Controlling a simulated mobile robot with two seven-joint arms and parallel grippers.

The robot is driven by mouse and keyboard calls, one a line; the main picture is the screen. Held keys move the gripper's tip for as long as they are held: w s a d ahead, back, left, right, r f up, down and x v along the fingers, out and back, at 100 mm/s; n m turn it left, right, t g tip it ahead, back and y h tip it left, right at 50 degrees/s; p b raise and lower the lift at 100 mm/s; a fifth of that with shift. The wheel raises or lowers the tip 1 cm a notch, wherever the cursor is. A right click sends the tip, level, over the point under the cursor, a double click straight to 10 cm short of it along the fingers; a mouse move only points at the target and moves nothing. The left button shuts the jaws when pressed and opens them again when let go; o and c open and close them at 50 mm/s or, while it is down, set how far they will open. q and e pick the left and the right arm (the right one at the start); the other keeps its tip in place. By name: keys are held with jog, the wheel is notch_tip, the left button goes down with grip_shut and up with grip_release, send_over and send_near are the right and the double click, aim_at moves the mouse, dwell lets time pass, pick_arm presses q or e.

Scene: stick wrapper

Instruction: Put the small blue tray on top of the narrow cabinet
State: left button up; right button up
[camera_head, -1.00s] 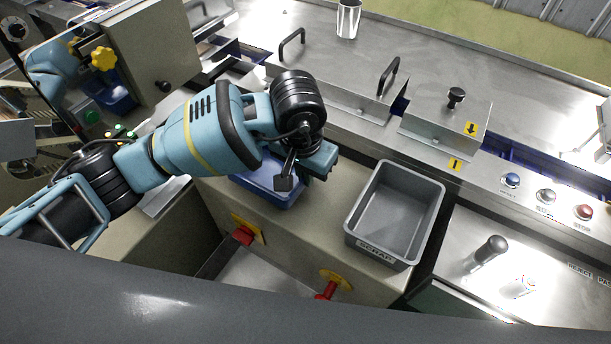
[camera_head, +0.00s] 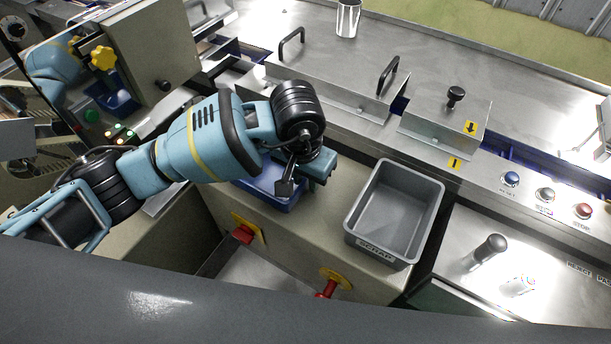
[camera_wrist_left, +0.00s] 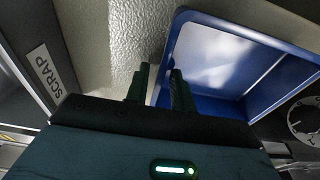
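The small blue tray (camera_head: 268,186) lies on the beige top beside the grey scrap bin, partly hidden under my left gripper in the head view. In the left wrist view the tray (camera_wrist_left: 250,62) is on the right, with a pale inside. My left gripper (camera_head: 287,190) is at the tray's bin-side edge. In the left wrist view its two fingers (camera_wrist_left: 159,72) stand apart, with the tray's near wall between them and a gap beside the wall. A tall beige cabinet (camera_head: 140,50) stands upper left; I cannot tell whether it is the narrow cabinet. My right gripper is not in view.
The grey scrap bin (camera_head: 375,238) stands close to the right of the tray. Red switches (camera_head: 243,235) are on the beige front below. A steel deck with handles (camera_head: 291,44) and a metal cup (camera_head: 348,18) lies behind. A button panel (camera_head: 546,196) is at right.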

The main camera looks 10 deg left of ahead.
pick_arm(q)
notch_tip(320, 180, up, 12)
jog(key=s, duration=0.1)
jog(key=shift+s+a+r, duration=0.15)
jog(key=shift+a, duration=0.1)
